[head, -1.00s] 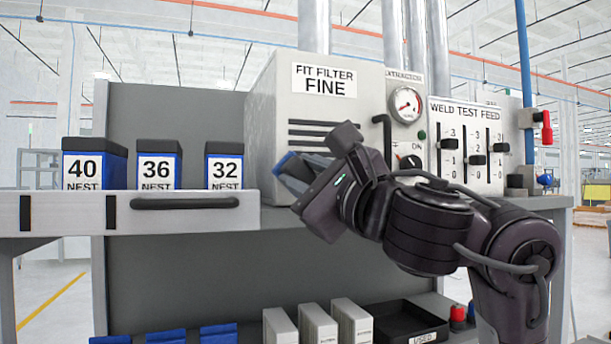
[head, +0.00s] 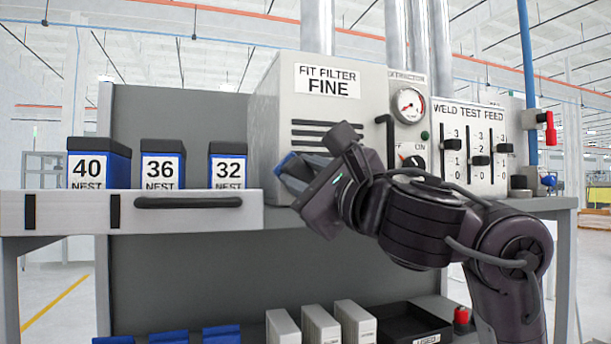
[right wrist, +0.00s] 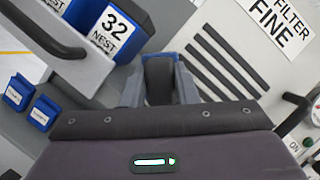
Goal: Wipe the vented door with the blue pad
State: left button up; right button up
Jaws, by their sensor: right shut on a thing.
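The vented door (head: 358,112) is the pale cabinet front with dark slots under a "FIT FILTER FINE" label. Its slots (right wrist: 225,62) show at the right of the right wrist view. My right gripper (head: 292,177) is in front of the door's lower left part, near the drawer's right end. It is shut on the blue pad (head: 284,161), whose blue edge shows at the fingertips. I cannot tell whether the pad touches the door. My left gripper is out of view.
A drawer (head: 75,214) with a dark handle holds blue bins marked 40, 36 and 32 (head: 228,172), close left of the gripper. A black door handle (head: 388,135), gauge (head: 408,105) and slider panel (head: 470,180) lie right. A black tray (head: 405,322) is below.

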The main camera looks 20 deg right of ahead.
jog(key=shift+w, duration=0.45)
jog(key=shift+d, duration=0.1)
jog(key=shift+d+b, duration=0.55)
jog(key=shift+d, duration=3)
jog(key=shift+a+p, duration=0.7)
jog(key=shift+a, duration=2.95)
